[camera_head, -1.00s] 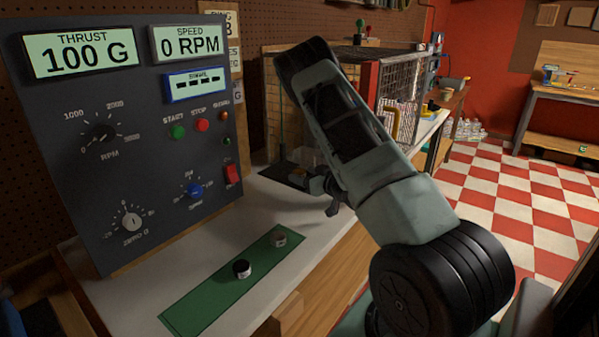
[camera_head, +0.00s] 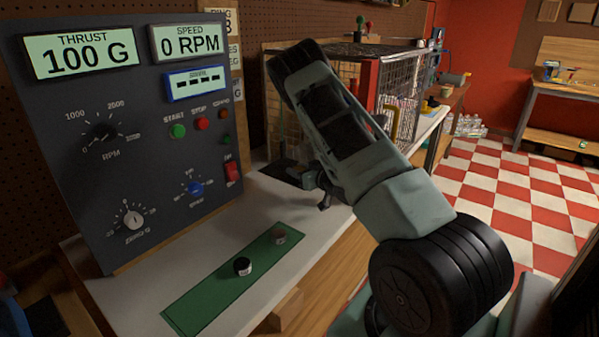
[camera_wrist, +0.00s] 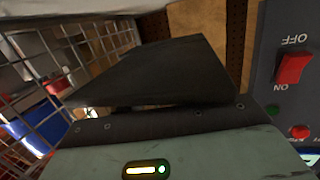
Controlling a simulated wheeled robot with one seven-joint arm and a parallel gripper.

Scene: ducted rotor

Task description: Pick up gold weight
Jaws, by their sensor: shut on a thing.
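My gripper (camera_head: 319,192) hangs over the back of the bench, right of the control panel, partly hidden by my arm. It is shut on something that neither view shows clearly. I cannot make out a gold weight for certain. In the wrist view, my gripper's pale body fills the bottom, and a dark flat plate (camera_wrist: 165,75) blocks the view beyond it. A black weight with a pale band (camera_head: 242,267) stands on the green strip (camera_head: 195,307). Behind it on the strip is a second, dim brownish round shape (camera_head: 280,237); its colour is unclear.
The control panel (camera_head: 70,185) stands at left and reads 100 G thrust and 0 RPM. Its red switch (camera_wrist: 293,67) is close on the right in the wrist view. A wire-mesh cage (camera_head: 405,85) stands behind my arm. The bench front is mostly clear.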

